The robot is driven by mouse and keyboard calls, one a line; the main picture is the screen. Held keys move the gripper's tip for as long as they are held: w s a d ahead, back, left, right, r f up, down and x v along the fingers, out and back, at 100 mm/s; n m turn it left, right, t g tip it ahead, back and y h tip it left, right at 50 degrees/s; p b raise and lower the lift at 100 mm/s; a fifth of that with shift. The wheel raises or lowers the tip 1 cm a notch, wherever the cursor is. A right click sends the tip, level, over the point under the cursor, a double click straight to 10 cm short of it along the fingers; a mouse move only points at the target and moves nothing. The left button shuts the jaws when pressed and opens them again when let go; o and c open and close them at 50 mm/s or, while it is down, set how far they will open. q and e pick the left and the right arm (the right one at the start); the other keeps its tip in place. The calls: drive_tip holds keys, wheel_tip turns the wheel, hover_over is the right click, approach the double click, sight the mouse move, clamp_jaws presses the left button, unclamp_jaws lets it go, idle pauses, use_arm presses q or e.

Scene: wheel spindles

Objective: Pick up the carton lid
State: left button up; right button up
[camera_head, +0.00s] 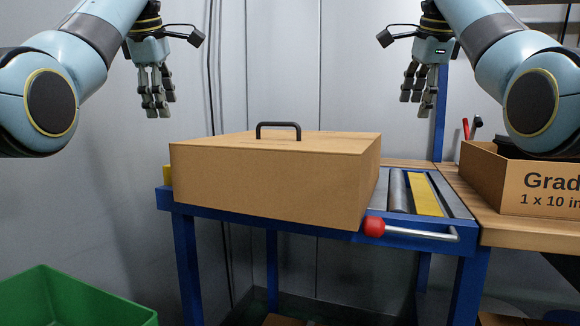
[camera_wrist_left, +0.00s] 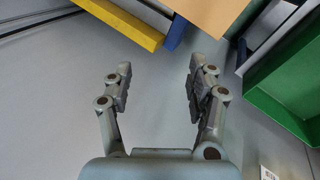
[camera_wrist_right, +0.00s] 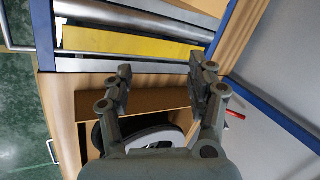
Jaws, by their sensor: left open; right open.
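The carton lid (camera_head: 275,143) is the brown top of a large cardboard box, with a black arched handle (camera_head: 278,126) standing in its middle. The carton (camera_head: 265,185) sits on a blue-framed roller table in the head view. Its corner (camera_wrist_left: 215,12) shows at the top of the left wrist view. My left gripper (camera_head: 157,108) hangs open and empty, above and to the left of the carton. My right gripper (camera_head: 418,108) hangs open and empty, above and to the right of it. Neither touches the lid or handle.
The blue table (camera_head: 468,285) carries rollers, a yellow strip (camera_head: 424,195) and a red-knobbed lever (camera_head: 374,227). An open cardboard box (camera_head: 485,178) with print stands on a wooden bench at right. A green bin (camera_head: 75,300) is at lower left. The air above the lid is clear.

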use_arm(q)
drive_tip(key=x, duration=1.3)
drive_tip(key=shift+w+f, duration=0.1)
drive_tip(key=shift+f, duration=0.15)
use_arm(e)
drive_tip(key=x, duration=1.3)
drive_tip(key=shift+w+f, duration=0.1)
drive_tip(key=shift+f, duration=0.1)
use_arm(q)
drive_tip(key=shift+w+d+f, duration=0.15)
drive_tip(key=shift+d+f, duration=0.05)
drive_tip(key=shift+d, duration=0.05)
use_arm(e)
drive_tip(key=shift+w+a+f, duration=0.15)
drive_tip(key=shift+a+f, duration=0.05)
drive_tip(key=shift+a, duration=0.05)
use_arm(q)
drive_tip(key=shift+d, duration=0.5)
use_arm(e)
drive_tip(key=shift+a, duration=0.5)
